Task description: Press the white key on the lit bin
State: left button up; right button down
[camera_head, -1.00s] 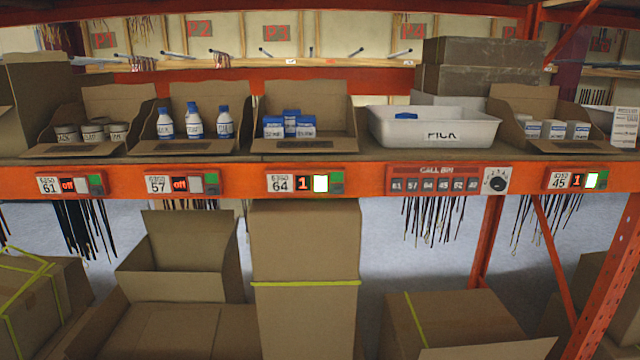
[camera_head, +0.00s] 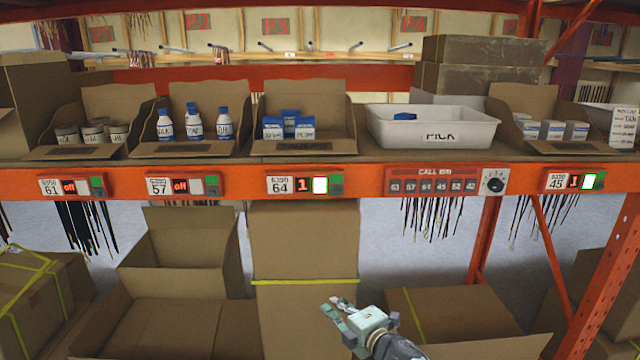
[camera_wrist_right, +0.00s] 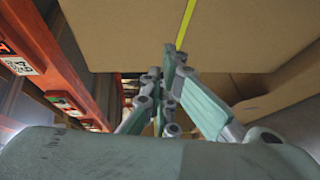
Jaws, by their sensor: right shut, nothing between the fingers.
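The bin label unit 64 (camera_head: 305,184) on the orange shelf beam shows a red "1" and a brightly lit white key (camera_head: 320,185). Unit 45 (camera_head: 575,181) at the right also shows "1" and a lit white key (camera_head: 589,181). My right gripper (camera_head: 338,306) is low in front of the shelf, below and slightly right of unit 64, shut and empty, touching no key. My left gripper is out of view.
Above unit 64 stands an open carton with blue-white boxes (camera_head: 290,125). A white PICK tote (camera_head: 480,130) is right of it. The call-bin panel (camera_head: 433,182) has a knob. A tall carton (camera_head: 305,240) stands below unit 64. The beam front is clear.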

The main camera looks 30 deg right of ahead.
aim_at(320, 185)
jog(key=a+r+n+t+y, duration=0.1)
jog(key=r+n, duration=0.2)
jog(key=r, duration=0.6)
jog(key=w+a+r+n+t+y, duration=0.1)
jog(key=a+r+n+y, duration=0.1)
jog(key=r, duration=0.7)
jog(key=w+a+r+n+t+y+p, duration=0.1)
jog(key=r+n, duration=0.3)
jog(key=r, duration=0.5)
jog(key=shift+a+r+n+t+y, duration=0.2)
jog(key=shift+a+n+t+y, duration=0.2)
jog(key=shift+a, duration=0.05)
jog(key=shift+w, duration=0.15)
jog(key=w+d+b, duration=0.2)
jog(key=w+d, duration=0.2)
jog(key=w, duration=0.3)
jog(key=shift+w+d+b, duration=0.2)
jog(key=shift+d+b, duration=0.1)
jog(key=shift+b, duration=0.05)
jog(key=shift+w+d, duration=0.1)
jog(key=shift+w, duration=0.05)
jog(key=shift+w+d, duration=0.1)
jog(key=shift+w, duration=0.1)
